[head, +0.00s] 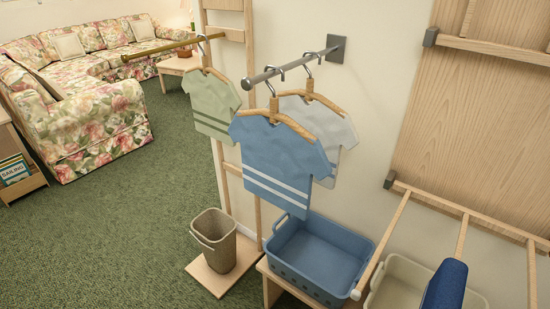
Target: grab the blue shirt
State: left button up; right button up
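The blue shirt (285,163) has white stripes near its hem. It hangs on a wooden hanger (275,117) from a grey metal rod (290,68) that sticks out from the wall. It is the front shirt on that rod. A pale grey-white shirt (335,130) hangs behind it, partly hidden by it. A pale green shirt (210,101) hangs to the left on a separate brass-coloured rod (155,50). Neither of my grippers is in view, and nothing touches the blue shirt except its hanger.
A blue basket (345,262) sits on a low wooden bench below the shirts, beside a cream basket (392,288). A dark blue cloth-like item (446,283) is at lower right near wooden rack bars (462,235). A beige bin (222,250) stands left. Green carpet (130,230) is open at left.

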aim_at(280, 163)
jog(key=i+j, duration=0.4)
jog(key=j, duration=0.2)
jog(key=i+j+z, duration=0.1)
jog(key=z, duration=0.3)
jog(key=j+z, duration=0.25)
jog(key=z, duration=0.15)
jog(key=i+j, duration=0.05)
